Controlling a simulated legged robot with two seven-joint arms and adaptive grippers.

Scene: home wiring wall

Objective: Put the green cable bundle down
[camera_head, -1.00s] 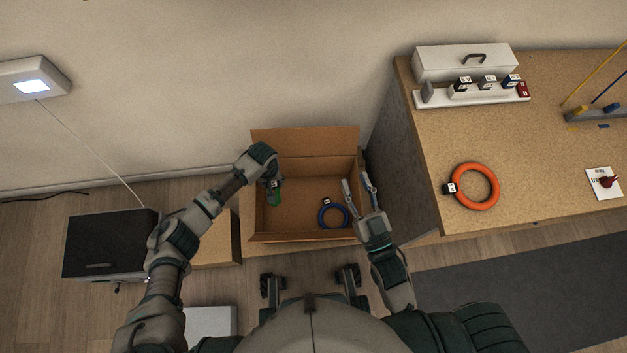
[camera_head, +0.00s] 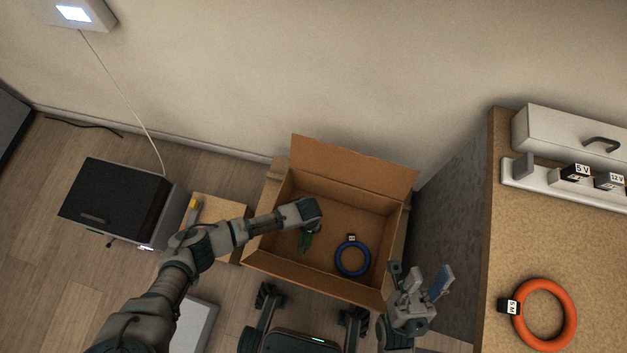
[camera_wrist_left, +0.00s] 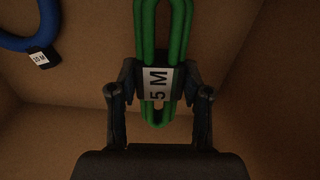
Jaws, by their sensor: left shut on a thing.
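The green cable bundle (camera_wrist_left: 162,35) with its white "5 M" label is held between the fingers of my left gripper (camera_wrist_left: 159,95) in the left wrist view. In the head view the left gripper (camera_head: 307,236) is inside the open cardboard box (camera_head: 350,178), at its left side. Only a little of the green bundle (camera_head: 309,240) shows there below the hand. I cannot tell whether the bundle touches the box floor. My right gripper (camera_head: 423,284) is open and empty, with its fingers apart, just outside the box's front right corner.
A blue cable ring (camera_head: 353,258) lies in the box, right of the left gripper; it also shows in the wrist view (camera_wrist_left: 38,38). An orange ring (camera_head: 545,314) lies on the workbench (camera_head: 505,240) at right. A black-topped cabinet (camera_head: 118,200) stands at left.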

